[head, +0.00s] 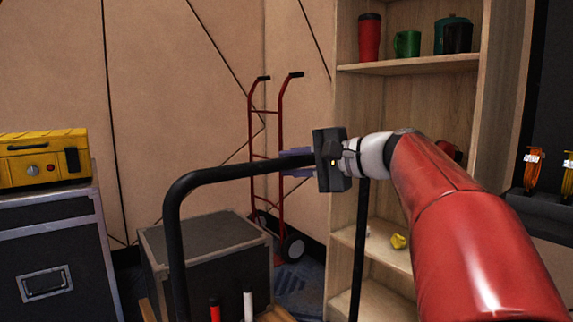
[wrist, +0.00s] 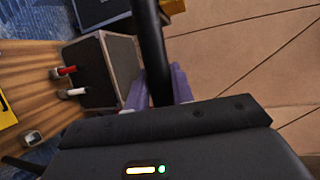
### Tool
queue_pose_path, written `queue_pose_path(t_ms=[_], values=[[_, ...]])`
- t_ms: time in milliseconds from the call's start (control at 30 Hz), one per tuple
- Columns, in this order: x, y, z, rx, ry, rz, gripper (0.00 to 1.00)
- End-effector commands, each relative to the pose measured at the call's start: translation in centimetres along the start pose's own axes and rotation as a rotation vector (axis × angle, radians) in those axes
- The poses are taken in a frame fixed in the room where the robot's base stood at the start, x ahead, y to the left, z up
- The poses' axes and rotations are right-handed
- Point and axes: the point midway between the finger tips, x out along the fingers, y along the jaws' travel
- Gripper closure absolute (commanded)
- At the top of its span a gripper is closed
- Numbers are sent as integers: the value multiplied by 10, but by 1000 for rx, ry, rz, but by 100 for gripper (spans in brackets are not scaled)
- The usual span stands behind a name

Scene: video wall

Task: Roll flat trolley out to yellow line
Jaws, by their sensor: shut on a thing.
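The flat trolley's black tubular handle (head: 174,240) rises in front of me in the head view, its top bar running to the right. The bar also crosses the wrist view (wrist: 150,45). Its wooden deck (wrist: 30,75) shows at the left of the wrist view; only small parts show in the head view. My gripper (head: 295,160) is shut on the top bar, with its purple fingers (wrist: 158,88) on either side of it. A red and a white cylindrical thing show by the deck. I cannot make out a yellow line on the floor.
A dark case (head: 205,250) stands close behind the handle. A red hand truck (head: 281,140) leans by the panelled wall. A wooden shelf (head: 405,67) stands at right. A yellow box (head: 42,158) sits on a flight case (head: 50,250) at left.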

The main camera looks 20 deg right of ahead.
Motion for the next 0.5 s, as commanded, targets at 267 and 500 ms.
queue_pose_path(t_ms=[267, 500], values=[[-14, 6, 5, 2, 0, 4, 100], [-17, 6, 7, 2, -1, 4, 100]])
